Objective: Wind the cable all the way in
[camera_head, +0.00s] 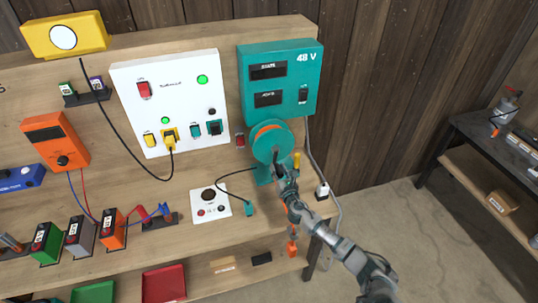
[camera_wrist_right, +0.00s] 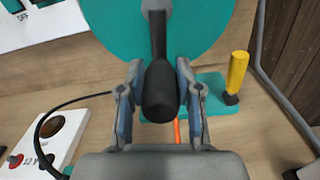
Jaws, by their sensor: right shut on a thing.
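The teal reel (camera_head: 258,150) stands on the workbench near its right end, with orange cable (camera_head: 270,127) wound on it. In the right wrist view an orange strand (camera_wrist_right: 177,130) runs down below the reel's disc (camera_wrist_right: 212,28). The reel has a black crank handle (camera_wrist_right: 160,92). My right gripper (camera_wrist_right: 158,90) is shut on this handle, one finger on each side of it. In the head view my right gripper (camera_head: 281,172) is in front of the reel and hides its lower part. An orange piece (camera_head: 292,249) shows below the bench's front edge. My left gripper is not in view.
A yellow-handled lever (camera_wrist_right: 237,72) stands just right of the reel. A teal 48 V box (camera_head: 280,80) is behind it. A white socket panel (camera_head: 209,202) with a black cable lies to the left. Open floor (camera_head: 400,225) separates the bench from a dark table (camera_head: 500,150).

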